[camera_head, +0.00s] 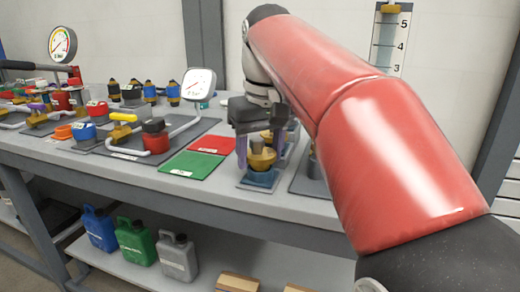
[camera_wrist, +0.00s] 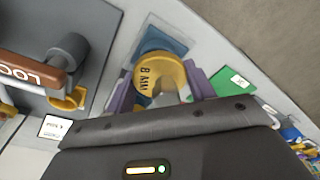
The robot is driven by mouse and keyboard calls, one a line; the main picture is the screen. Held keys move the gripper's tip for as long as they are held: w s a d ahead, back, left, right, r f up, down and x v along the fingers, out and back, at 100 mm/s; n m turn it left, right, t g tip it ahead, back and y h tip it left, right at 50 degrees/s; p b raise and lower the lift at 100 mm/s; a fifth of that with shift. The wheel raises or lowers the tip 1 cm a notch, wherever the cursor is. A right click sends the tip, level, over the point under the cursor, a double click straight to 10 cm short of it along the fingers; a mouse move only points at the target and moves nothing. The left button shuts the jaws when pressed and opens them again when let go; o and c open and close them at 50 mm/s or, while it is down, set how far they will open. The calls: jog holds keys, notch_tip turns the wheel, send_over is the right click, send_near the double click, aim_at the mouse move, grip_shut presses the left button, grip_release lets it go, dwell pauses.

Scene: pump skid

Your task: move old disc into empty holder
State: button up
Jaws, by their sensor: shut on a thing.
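A gold disc (camera_head: 262,158) with a narrower gold top is between the purple fingers of my gripper (camera_head: 262,152). In the wrist view the disc (camera_wrist: 160,80) shows dark lettering that looks like "8 MM". My gripper (camera_wrist: 158,92) is shut on this disc, one finger on each side. A blue block-shaped holder (camera_head: 258,179) lies directly below the disc, and it also shows in the wrist view (camera_wrist: 165,40). I cannot tell whether the disc touches it. Another gold part (camera_head: 266,135) shows behind, mostly hidden by my gripper. I cannot make out an empty holder.
A green mat (camera_head: 191,166) and a red mat (camera_head: 211,144) lie left of my gripper. Pipework with a gauge (camera_head: 199,84) stands farther left. In the wrist view a brown lever (camera_wrist: 30,75) is close on the left. Jugs (camera_head: 137,241) stand on the lower shelf.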

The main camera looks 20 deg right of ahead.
jog(key=shift+f+b, duration=0.5)
jog(key=shift+f, duration=0.3)
jog(key=o, duration=1.1)
jog(key=shift+o, duration=0.2)
jog(key=r, duration=0.2)
jog(key=r+p, duration=0.1)
jog(key=r, duration=0.2)
jog(key=s+r+p, duration=0.1)
jog(key=r, duration=0.1)
jog(key=shift+s+r, duration=0.1)
jog(key=shift+r, duration=0.3)
jog(key=shift+s+d, duration=0.1)
